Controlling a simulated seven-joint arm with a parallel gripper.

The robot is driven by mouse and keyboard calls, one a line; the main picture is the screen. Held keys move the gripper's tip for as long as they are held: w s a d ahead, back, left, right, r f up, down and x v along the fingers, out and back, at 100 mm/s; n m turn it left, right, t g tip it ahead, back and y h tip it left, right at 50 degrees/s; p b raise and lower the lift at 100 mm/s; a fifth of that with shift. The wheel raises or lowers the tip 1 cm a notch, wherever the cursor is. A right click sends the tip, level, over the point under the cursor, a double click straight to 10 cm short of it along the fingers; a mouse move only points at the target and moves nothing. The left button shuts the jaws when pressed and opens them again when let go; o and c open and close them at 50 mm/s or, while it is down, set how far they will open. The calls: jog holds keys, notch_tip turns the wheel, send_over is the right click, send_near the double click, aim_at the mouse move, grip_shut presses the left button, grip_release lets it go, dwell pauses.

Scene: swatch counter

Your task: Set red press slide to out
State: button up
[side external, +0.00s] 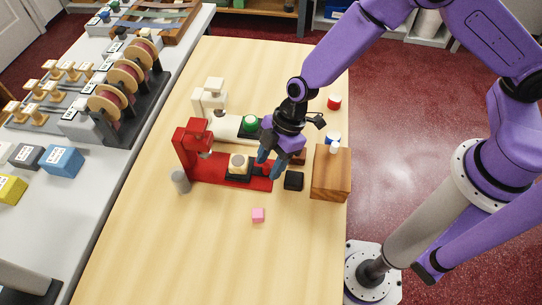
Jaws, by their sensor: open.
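The red press (188,147) stands upright left of the middle of the table, on a long red base (258,184) that runs to the right. Its dark slide (237,177) sits on the base and carries a cream round-topped piece (238,161). My gripper (268,170) points down over the right part of the red base, just right of the slide and the cream piece. Its bluish fingers are open. I cannot tell whether they touch the slide, and the arm's wrist hides part of the area behind.
Behind stands a white press (209,98) with a green-topped piece (251,122). Near the base's right end are a black block (293,181) and a wooden box (331,178).

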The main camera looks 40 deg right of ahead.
jog(key=shift+r, duration=0.15)
jog(key=v, duration=1.7)
jog(key=shift+d, duration=0.15)
jog(key=s+d+r+m+h, duration=0.2)
jog(key=s+d, duration=0.6)
jog(key=s+d+r+m+h, duration=0.2)
jog(key=s+d+r+m, duration=0.1)
jog(key=s+d, duration=0.5)
jog(key=shift+s+d, duration=0.35)
jog(key=shift+s, duration=0.25)
dwell(0.5)
